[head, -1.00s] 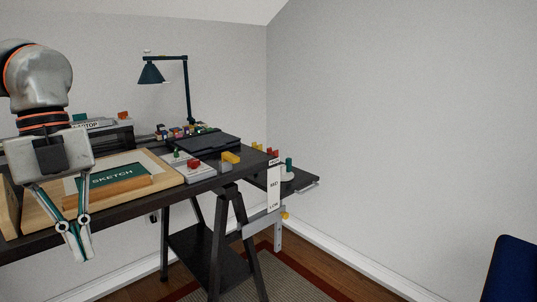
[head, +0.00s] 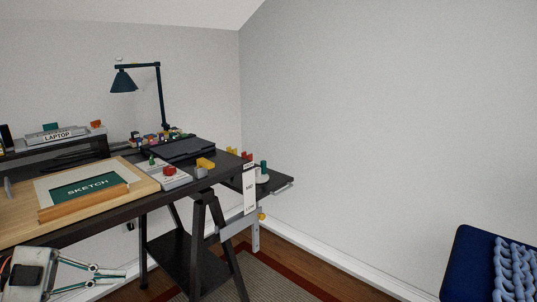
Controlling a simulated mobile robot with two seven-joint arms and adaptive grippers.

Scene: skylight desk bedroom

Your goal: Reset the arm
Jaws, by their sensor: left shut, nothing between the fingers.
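My left gripper (head: 122,274) is at the lower left of the head view, in front of and below the desk's front edge. Its fingers point right, and they are shut with nothing between them. Most of my left arm is out of the picture. My right gripper is not in view. The black desk (head: 105,220) runs from the left to the corner of the room. A wooden board (head: 22,220) with a green sheet marked SKETCH (head: 92,187) lies on it, apart from the gripper.
A dark desk lamp (head: 124,80), a laptop stand (head: 62,149) and small coloured blocks (head: 205,163) stand on the desk. A trestle (head: 205,240) is under it. A side shelf (head: 275,187) projects at the right. A blue chair (head: 470,265) is at lower right. The floor between is clear.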

